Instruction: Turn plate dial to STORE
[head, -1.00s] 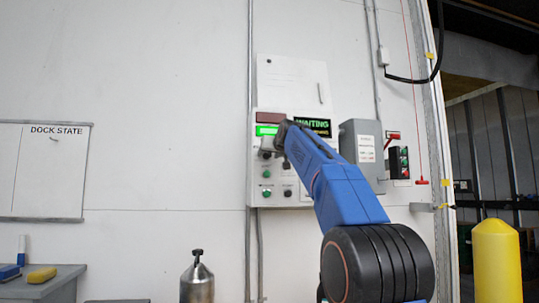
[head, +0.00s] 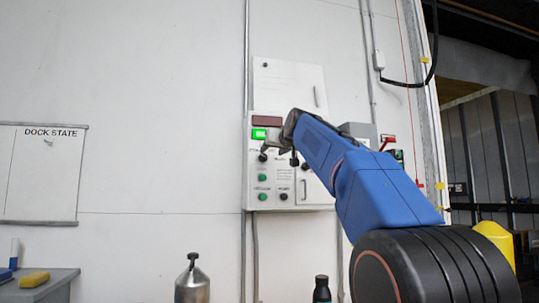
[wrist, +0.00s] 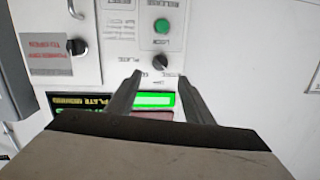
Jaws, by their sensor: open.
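A small dark round dial (wrist: 161,62) sits on the white control panel (wrist: 205,45); it also shows in the head view (head: 262,157). The wrist view is upside down, and the lettering around the dial is too small to read surely, including its setting. My gripper (wrist: 160,76) is open, its two fingertips apart on either side of the dial's line. I cannot tell whether they touch the panel. In the head view my gripper (head: 281,155) is in front of the panel and hides part of it.
Near the dial are a lit green display (wrist: 155,100), a green button (wrist: 162,26) and another black knob (wrist: 78,46). A grey box (head: 358,130) with a red lever stands right of the panel. A metal canister (head: 192,283) and yellow bollard (head: 494,237) stand lower down.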

